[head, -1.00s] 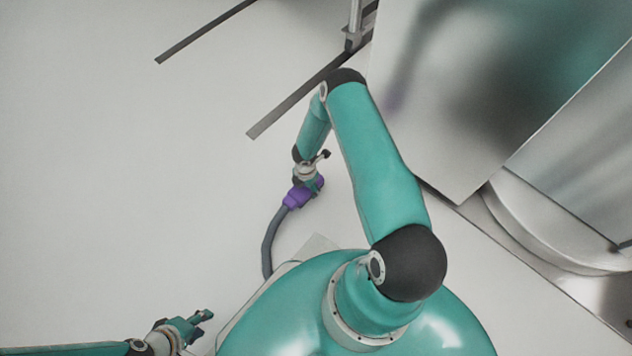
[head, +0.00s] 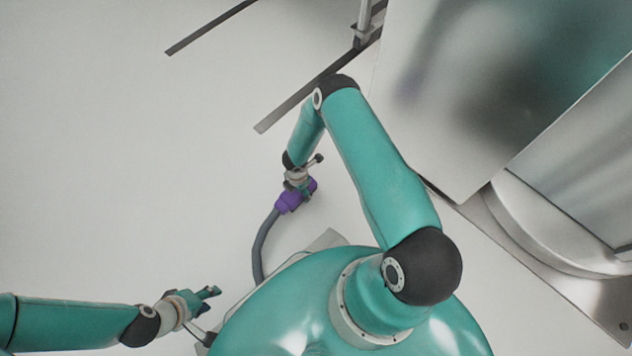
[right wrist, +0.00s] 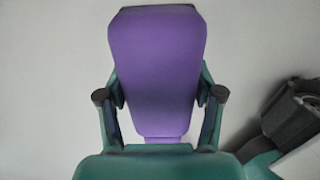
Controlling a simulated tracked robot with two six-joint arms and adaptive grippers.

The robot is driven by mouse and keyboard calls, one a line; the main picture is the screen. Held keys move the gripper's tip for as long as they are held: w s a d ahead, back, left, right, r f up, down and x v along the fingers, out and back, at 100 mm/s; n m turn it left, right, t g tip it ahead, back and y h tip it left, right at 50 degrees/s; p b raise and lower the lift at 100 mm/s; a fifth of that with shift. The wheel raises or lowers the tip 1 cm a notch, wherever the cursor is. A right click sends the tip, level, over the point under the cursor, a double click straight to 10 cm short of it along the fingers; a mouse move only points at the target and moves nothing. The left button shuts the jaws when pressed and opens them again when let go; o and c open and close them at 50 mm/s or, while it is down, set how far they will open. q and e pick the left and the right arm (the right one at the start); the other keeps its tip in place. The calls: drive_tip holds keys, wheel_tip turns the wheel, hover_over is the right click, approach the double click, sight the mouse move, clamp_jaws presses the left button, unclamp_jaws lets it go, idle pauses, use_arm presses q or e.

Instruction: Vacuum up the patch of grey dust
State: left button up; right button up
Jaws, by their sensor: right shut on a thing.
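A purple vacuum handle (head: 290,201) with a grey hose (head: 260,245) hangs off my right gripper (head: 302,184) in the head view. The hose runs down toward my teal body. In the right wrist view my right gripper (right wrist: 160,98) has a finger on each side of the purple handle (right wrist: 156,60) and is shut on it. My left gripper (head: 205,296) is at the lower left, beside my body, with nothing visible in it; its finger gap is unclear. No patch of grey dust can be made out in either view.
Dark strips (head: 210,27) lie on the pale floor at the upper left and top. A large shiny metal cabinet (head: 480,70) stands at the right, close to my right arm, with a curved metal unit (head: 550,230) below it. The floor at the left is clear.

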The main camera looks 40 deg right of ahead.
drive_tip(key=shift+r+p, duration=1.1)
drive_tip(key=shift+r, duration=1.1)
